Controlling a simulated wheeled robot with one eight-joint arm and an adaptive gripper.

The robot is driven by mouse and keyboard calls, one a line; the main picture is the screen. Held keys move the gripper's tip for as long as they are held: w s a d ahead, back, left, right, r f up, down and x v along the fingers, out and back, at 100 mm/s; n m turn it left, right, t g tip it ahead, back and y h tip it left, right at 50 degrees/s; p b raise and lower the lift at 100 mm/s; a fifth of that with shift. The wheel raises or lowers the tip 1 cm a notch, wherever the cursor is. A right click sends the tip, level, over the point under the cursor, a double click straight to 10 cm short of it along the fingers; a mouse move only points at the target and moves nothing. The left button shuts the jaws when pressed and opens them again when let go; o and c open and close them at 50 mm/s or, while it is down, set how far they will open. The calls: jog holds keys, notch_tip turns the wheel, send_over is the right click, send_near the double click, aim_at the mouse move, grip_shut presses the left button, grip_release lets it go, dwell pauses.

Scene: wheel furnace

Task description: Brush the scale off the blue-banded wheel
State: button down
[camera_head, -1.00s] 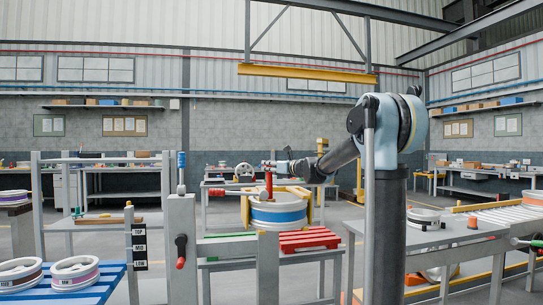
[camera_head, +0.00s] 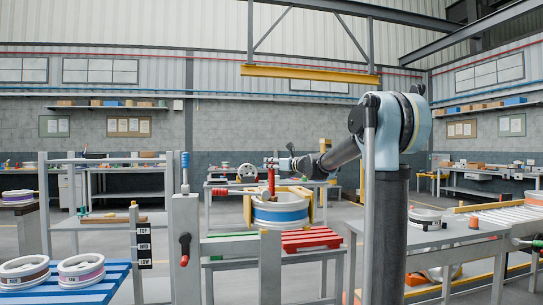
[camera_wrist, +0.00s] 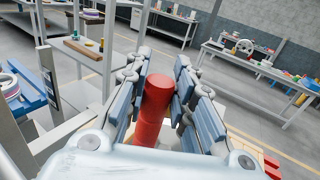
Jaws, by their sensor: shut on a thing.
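The blue-banded wheel (camera_head: 281,217) lies flat on a stand in the middle of the head view, its white rim showing above the blue band. My gripper (camera_head: 271,167) is above the wheel's left part. In the wrist view my gripper (camera_wrist: 160,100) is shut on a red round handle (camera_wrist: 154,105), which stands upright between the blue finger pads. In the head view the red handle (camera_head: 271,182) points down toward the wheel. Its lower end is too small to make out, and I cannot tell whether it touches the wheel.
A red slatted pallet (camera_head: 310,239) is right of the wheel. A blue slatted table (camera_head: 85,276) holds two wheels at the lower left. A grey post (camera_head: 185,245) with a red-knobbed lever and a LOW/MID/TOP sign (camera_head: 144,250) stand in front. A grey table (camera_head: 440,236) is at right.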

jog(key=shift+s+a+r, duration=0.1)
jog(key=shift+r, duration=1.3)
jog(key=shift+s+a+r, duration=0.1)
jog(key=shift+r, duration=1.3)
